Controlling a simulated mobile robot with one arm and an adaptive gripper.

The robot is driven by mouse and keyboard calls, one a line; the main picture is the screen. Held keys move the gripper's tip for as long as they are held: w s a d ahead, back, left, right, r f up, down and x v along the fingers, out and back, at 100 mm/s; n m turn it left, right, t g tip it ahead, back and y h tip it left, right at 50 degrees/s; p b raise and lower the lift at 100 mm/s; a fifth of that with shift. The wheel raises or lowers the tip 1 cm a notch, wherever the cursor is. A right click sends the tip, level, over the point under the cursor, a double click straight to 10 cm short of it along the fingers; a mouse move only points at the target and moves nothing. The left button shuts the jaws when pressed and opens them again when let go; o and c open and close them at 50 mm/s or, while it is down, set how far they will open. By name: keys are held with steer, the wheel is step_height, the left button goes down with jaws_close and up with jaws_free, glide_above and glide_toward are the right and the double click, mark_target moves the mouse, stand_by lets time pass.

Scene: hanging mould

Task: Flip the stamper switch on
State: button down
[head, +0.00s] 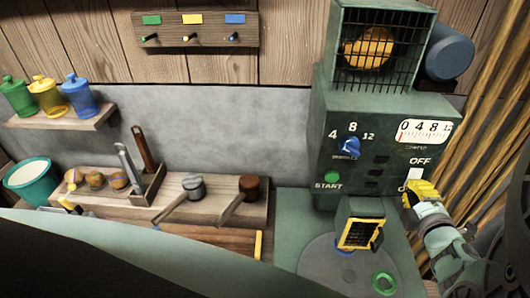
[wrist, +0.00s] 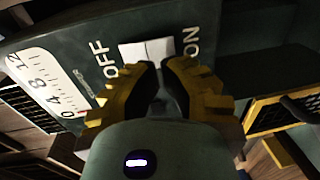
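The stamper is the dark green machine (head: 330,120) at the right of the head view. Its white rocker switch (head: 414,174) sits between OFF above and ON below. In the wrist view the switch (wrist: 147,52) lies just beyond my fingertips, with OFF to its left and ON to its right. Which way it is tipped I cannot tell. My gripper (head: 412,190) has yellow fingers and partly covers the ON label in the head view. In the wrist view my gripper (wrist: 161,68) has its fingertips together with nothing between them, close to the switch's lower edge; contact is unclear.
The panel also carries a blue knob (head: 348,146), a green START button (head: 331,177) and a white dial (head: 424,132). A yellow-framed mould (head: 361,234) stands on the machine's base below. Wooden poles (head: 492,130) stand close at the right. A bench with tools is at left.

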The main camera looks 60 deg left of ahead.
steer(key=shift+x, duration=0.8)
steer(key=shift+s+f, duration=0.1)
